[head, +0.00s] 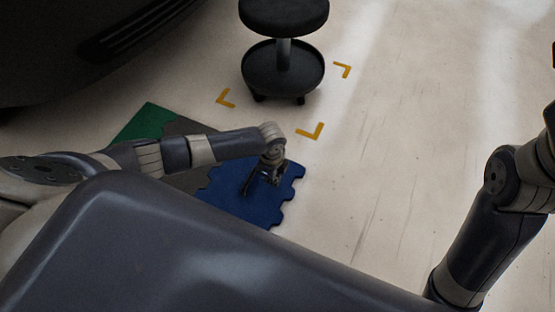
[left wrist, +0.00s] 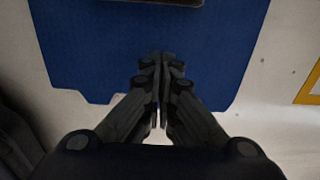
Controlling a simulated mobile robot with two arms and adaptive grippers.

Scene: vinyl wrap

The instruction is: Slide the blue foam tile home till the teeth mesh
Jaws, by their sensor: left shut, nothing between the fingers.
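The blue foam tile (head: 255,210) lies on the floor, with teeth along its right edge. Its left edge borders a dark grey tile (head: 186,127); my arm and body hide part of that seam, and I cannot tell whether the teeth mesh. A green tile (head: 146,121) lies beyond the grey one. My left gripper (head: 262,183) points down over the blue tile, shut and empty. In the left wrist view the closed fingers (left wrist: 161,58) are over the blue tile (left wrist: 90,45); whether they touch it is unclear. My right gripper is out of view.
A black round stool (head: 283,68) stands beyond the tiles, amid yellow floor corner marks (head: 311,131). A large dark body (head: 70,50) fills the upper left. The pale floor (head: 390,150) right of the blue tile is clear.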

